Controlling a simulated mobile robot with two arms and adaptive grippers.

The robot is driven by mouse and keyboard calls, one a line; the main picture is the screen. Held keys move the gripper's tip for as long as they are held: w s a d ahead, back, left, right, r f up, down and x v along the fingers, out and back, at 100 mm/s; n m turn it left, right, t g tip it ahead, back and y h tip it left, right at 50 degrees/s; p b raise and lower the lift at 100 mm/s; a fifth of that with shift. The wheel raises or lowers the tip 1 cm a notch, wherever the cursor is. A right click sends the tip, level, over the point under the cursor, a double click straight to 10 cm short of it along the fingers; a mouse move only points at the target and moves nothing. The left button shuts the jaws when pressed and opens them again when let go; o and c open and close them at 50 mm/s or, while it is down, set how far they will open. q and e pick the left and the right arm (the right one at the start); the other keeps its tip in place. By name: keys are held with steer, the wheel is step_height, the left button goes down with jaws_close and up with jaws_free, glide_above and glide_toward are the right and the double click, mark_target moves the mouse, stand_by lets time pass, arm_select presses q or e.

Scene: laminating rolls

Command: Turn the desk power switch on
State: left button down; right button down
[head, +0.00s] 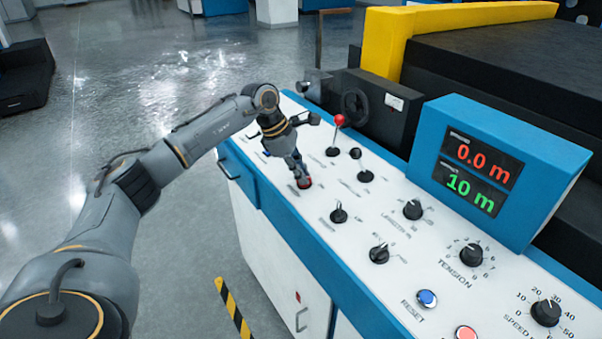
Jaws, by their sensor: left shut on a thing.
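The control desk (330,236) has a white top with blue edges and carries several knobs and switches. My left arm reaches in from the left, and its gripper (299,173) points down at the far left part of the desk top. It is shut on a small switch with red showing at its base (307,184), which I take for the desk power switch. The fingers hide most of it, so its position cannot be read, and its label is too small to read. My right gripper is not in view.
A red-balled lever (339,121), a black-knobbed lever (355,153) and several black knobs (413,209) stand close to the right of the gripper. A blue display box (510,160) reads 0.0 m and 10 m. A blue reset button (427,298) is nearer the front.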

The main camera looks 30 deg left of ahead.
arm_select(q)
steer(key=shift+s+f, duration=0.1)
steer(key=shift+f, duration=0.05)
steer(key=c, duration=1.4)
jaws_free()
steer(key=v, duration=1.2)
